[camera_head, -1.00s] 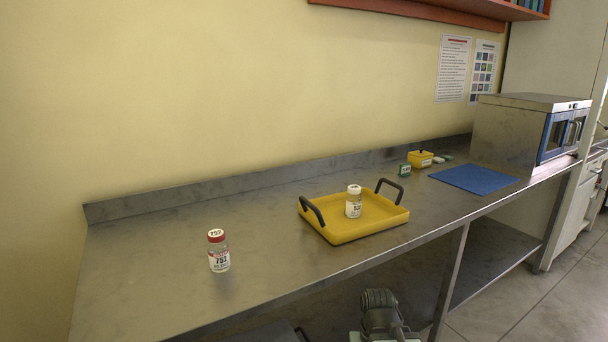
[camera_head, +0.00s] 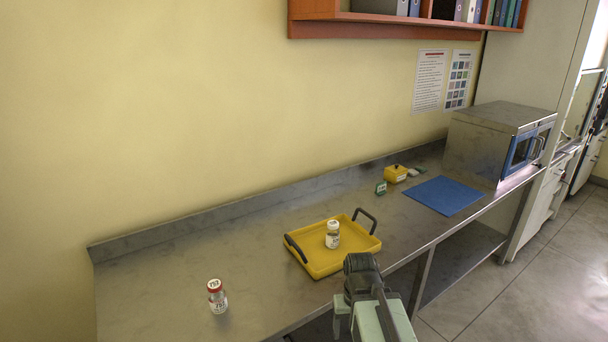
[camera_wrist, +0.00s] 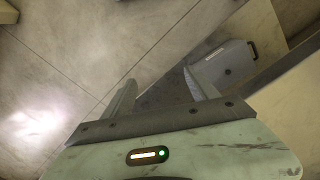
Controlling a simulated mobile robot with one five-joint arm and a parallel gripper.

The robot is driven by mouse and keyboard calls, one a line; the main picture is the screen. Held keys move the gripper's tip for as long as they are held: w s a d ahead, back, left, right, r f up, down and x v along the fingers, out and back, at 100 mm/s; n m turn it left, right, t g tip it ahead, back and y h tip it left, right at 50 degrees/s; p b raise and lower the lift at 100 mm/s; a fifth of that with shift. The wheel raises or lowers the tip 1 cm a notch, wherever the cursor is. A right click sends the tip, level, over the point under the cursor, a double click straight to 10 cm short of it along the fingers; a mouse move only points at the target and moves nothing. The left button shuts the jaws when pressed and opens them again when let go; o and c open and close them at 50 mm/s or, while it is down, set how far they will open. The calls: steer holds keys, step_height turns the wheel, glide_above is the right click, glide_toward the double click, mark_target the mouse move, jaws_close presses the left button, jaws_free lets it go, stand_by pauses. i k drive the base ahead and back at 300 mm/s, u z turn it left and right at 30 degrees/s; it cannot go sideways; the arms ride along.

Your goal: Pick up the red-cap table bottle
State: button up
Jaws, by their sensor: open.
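The red-cap bottle (camera_head: 217,297) stands upright on the steel table near the front left in the head view. It is a small clear bottle with a white label reading 752. A white-cap bottle (camera_head: 332,235) stands in a yellow tray (camera_head: 318,270) to its right. My arm shows at the lower middle of the head view, in front of the table edge and right of the red-cap bottle. In the wrist view my gripper (camera_wrist: 160,88) has its two fingers spread, with nothing between them but floor. The red-cap bottle is not in the wrist view.
The steel table (camera_head: 165,290) is bare around the red-cap bottle. A blue mat (camera_head: 443,195), a yellow box (camera_head: 396,174) and a steel incubator (camera_head: 495,140) are at the far right. A red shelf (camera_head: 400,25) hangs on the wall above.

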mark_target(217, 295)
steer(key=u, duration=3.45)
steer(key=k, duration=0.45)
steer(key=z, duration=2.25)
